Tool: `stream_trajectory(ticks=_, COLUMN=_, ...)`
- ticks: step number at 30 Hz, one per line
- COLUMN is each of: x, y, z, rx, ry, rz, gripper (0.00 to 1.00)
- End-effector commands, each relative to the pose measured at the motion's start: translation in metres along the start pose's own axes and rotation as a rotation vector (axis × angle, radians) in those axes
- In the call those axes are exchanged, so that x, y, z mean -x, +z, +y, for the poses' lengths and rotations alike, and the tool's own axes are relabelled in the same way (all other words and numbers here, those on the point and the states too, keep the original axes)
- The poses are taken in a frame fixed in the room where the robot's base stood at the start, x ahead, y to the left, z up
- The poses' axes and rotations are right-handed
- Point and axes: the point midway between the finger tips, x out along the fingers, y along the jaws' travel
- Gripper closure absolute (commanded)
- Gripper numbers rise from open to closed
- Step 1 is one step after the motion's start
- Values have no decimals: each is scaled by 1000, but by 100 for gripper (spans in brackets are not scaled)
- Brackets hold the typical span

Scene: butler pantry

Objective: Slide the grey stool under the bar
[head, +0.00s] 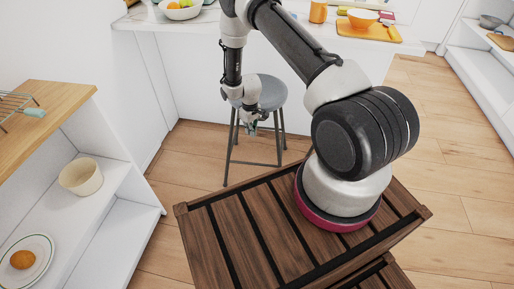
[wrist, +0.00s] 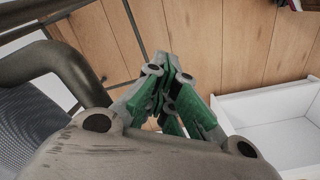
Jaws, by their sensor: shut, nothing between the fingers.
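The grey stool (head: 272,91) stands upright in front of the white bar (head: 190,70), with its round seat below the level of the countertop. Its dark legs rest on the wood floor, and my arm hides part of the seat's left side. My gripper (head: 253,127) points down at the near side of the stool, just below the seat edge; I cannot tell whether it touches. In the wrist view my gripper's green fingers (wrist: 168,82) are closed together with nothing between them. A grey textured surface (wrist: 35,125) at the left there looks like the seat.
A shelf unit (head: 115,205) with a beige bowl (head: 80,176) and a plate (head: 42,252) stands at the left. A fruit bowl (head: 180,11) and a yellow board (head: 350,29) lie on the bar. Floor (head: 445,190) is open at the right.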

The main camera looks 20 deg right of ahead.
Motion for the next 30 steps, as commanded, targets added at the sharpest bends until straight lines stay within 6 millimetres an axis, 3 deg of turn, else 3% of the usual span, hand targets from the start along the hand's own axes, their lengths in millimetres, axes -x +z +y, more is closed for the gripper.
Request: stream_trajectory(ticks=30, x=0, y=-30, z=52, rx=0, ry=1, rz=1, gripper=100)
